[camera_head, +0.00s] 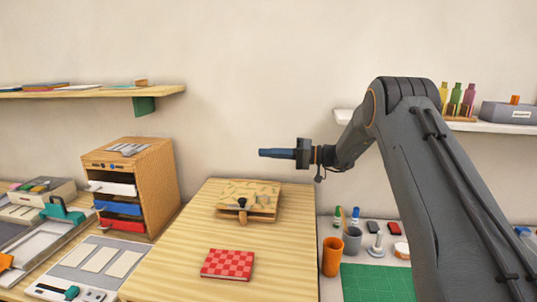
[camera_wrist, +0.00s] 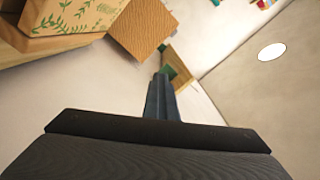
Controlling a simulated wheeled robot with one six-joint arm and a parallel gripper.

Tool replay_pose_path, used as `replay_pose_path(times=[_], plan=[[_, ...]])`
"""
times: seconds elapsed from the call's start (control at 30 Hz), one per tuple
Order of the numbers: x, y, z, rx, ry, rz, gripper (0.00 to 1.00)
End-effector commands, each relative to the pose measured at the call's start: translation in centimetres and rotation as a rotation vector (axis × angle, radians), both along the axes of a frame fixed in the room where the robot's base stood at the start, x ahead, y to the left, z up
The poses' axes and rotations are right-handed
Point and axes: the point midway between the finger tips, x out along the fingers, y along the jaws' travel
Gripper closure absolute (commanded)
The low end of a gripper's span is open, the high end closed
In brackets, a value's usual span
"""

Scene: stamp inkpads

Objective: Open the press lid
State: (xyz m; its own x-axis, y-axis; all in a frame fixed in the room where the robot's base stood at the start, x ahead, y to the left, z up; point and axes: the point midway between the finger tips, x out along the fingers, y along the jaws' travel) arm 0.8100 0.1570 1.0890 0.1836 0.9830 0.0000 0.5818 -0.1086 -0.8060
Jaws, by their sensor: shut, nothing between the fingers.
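The press (camera_head: 249,196) is a low wooden block with a leaf-patterned top, on the light wooden table. Its lid looks down, with a dark knob and a small wooden tab at its front. In the wrist view the press shows at the top left (camera_wrist: 72,14), with green leaf prints on it. My gripper (camera_head: 262,153) is in the air above the press and points left. Its fingers are together and empty. The wrist view shows the closed fingers (camera_wrist: 160,95) from behind, apart from the press.
A red checkered book (camera_head: 228,264) lies on the table (camera_head: 190,250) in front of the press. A wooden drawer cabinet (camera_head: 150,180) stands to the left. Orange (camera_head: 332,257) and grey cups stand on the right, by a green mat (camera_head: 377,283). Shelves hang at both sides.

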Motion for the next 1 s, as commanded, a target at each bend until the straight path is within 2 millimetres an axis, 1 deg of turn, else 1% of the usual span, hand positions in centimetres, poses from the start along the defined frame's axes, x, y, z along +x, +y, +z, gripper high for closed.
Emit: replay_pose_path(times=[0.87, 0.9, 0.97, 1.0], plan=[[-0.01, 0.01, -0.01, 0.0, 0.0, 0.0, 1.0], [-0.01, 0.01, -0.01, 0.0, 0.0, 0.0, 0.97], [-0.01, 0.01, -0.01, 0.0, 0.0, 0.0, 0.87], [-0.01, 0.01, -0.01, 0.0, 0.0, 0.0, 0.8]])
